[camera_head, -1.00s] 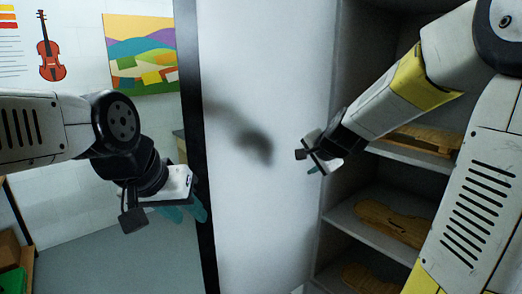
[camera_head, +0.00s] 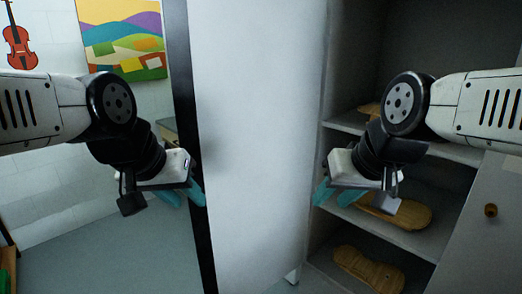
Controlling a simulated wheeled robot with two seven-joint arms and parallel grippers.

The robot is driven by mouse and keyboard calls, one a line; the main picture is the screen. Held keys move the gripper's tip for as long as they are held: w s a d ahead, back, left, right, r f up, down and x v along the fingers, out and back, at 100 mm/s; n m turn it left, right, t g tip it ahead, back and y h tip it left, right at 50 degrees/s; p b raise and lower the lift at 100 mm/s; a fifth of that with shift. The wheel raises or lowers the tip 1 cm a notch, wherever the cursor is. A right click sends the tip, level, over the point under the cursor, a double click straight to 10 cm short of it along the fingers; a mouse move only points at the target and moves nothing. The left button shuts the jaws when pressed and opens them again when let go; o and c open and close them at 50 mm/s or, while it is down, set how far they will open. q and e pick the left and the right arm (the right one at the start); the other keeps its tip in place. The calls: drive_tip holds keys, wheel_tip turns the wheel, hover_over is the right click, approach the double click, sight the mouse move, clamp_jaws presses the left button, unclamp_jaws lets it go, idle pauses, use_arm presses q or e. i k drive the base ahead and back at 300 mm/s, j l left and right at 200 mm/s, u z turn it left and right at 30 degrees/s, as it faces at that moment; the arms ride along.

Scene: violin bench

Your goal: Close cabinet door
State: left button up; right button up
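The cabinet stands ahead with its shelved inside (camera_head: 345,122) exposed. A tall white panel (camera_head: 258,130), apparently the left door standing open, has a dark edge strip (camera_head: 190,130).
Wooden violin-shaped plates lie on the shelves, one on the middle shelf (camera_head: 405,212) and one on the lower (camera_head: 368,268). A painting (camera_head: 122,38) and a violin picture (camera_head: 18,45) are on the left wall.

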sight(246, 75)
drive_tip(key=i+j+z, duration=0.15)
drive_tip(key=j+z, duration=0.3)
drive_tip(key=j, duration=0.15)
drive_tip(key=j+z, duration=0.45)
drive_tip(key=j, duration=0.15)
drive_tip(key=j+z, duration=0.4)
drive_tip(key=j, duration=0.25)
drive_tip(key=j+z, duration=0.4)
drive_tip(key=j, duration=0.4)
drive_tip(key=k+j+z, duration=0.1)
drive_tip(key=j+z, duration=0.35)
drive_tip(key=j, duration=0.35)
drive_tip(key=k+j+z, duration=0.1)
drive_tip(key=j+z, duration=0.25)
drive_tip(key=j, duration=0.35)
drive_tip(key=k+l+z, duration=0.1)
drive_tip(key=l, duration=0.55)
drive_tip(key=i+z, duration=0.05)
